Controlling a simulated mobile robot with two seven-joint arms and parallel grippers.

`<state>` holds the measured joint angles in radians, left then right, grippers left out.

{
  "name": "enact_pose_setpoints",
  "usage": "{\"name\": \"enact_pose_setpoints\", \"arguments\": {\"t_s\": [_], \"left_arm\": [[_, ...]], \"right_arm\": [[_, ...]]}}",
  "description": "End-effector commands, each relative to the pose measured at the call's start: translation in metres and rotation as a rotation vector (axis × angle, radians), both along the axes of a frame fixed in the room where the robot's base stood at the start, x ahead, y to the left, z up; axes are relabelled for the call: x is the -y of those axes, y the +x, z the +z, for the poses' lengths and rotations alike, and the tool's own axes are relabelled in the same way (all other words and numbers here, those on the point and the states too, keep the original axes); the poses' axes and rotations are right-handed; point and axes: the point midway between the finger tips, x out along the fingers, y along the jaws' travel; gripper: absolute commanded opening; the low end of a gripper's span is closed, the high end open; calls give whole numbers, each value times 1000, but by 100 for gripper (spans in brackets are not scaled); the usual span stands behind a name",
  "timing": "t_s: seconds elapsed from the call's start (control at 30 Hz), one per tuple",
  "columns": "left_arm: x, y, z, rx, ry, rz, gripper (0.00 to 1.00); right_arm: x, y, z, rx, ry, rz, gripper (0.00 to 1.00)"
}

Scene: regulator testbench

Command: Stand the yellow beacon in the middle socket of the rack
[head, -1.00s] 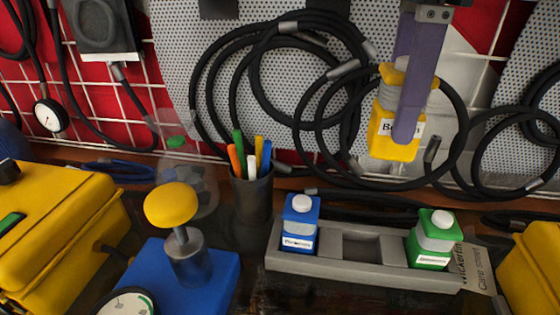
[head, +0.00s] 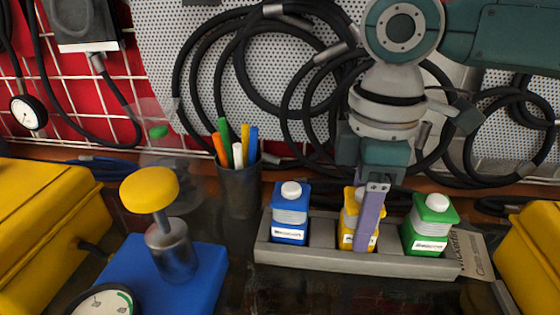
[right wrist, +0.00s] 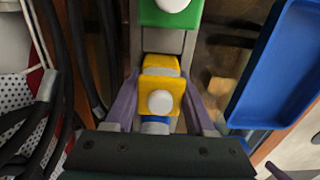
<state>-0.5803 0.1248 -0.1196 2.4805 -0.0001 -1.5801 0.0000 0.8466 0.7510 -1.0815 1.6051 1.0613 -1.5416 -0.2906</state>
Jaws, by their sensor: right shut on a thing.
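The grey rack (head: 300,257) stands on the bench with a blue beacon (head: 290,222) in its left socket and a green beacon (head: 431,232) in its right socket. The yellow beacon (head: 348,224) is upright at the middle socket, about level with its neighbours. Whether its base touches the socket floor is hidden. My right gripper (head: 364,236) is shut on the yellow beacon from above, with one purple finger covering part of it. In the right wrist view the fingers flank the yellow beacon (right wrist: 162,84), between the green and blue ones. My left gripper is not in view.
A pen cup (head: 239,190) stands left of the rack. A blue base with a yellow knob (head: 150,189) is further left. Yellow cases (head: 45,225) stand at both sides. Black hoses hang behind on the perforated panel. A blue tray (right wrist: 285,70) shows in the right wrist view.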

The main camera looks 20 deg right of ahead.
Motion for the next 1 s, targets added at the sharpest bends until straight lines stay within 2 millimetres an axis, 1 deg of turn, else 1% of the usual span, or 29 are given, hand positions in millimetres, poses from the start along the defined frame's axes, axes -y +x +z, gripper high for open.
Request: {"name": "enact_pose_setpoints", "arguments": {"t_s": [0.17,0.27,0.3,0.53,0.73,0.83,0.97,1.0], "left_arm": [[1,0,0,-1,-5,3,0],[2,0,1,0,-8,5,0],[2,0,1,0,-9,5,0],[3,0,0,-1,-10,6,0],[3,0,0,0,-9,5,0],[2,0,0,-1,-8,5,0],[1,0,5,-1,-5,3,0],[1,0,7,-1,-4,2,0]], "right_arm": [[0,0,0,1,1,0,0],[-1,0,-2,0,1,0,0],[-1,0,-2,0,1,0,59],[0,0,-2,1,1,0,85],[0,0,-2,1,1,0,85],[0,1,2,2,0,0,85],[0,1,20,3,2,0,85],[-1,1,28,4,2,0,85]]}}
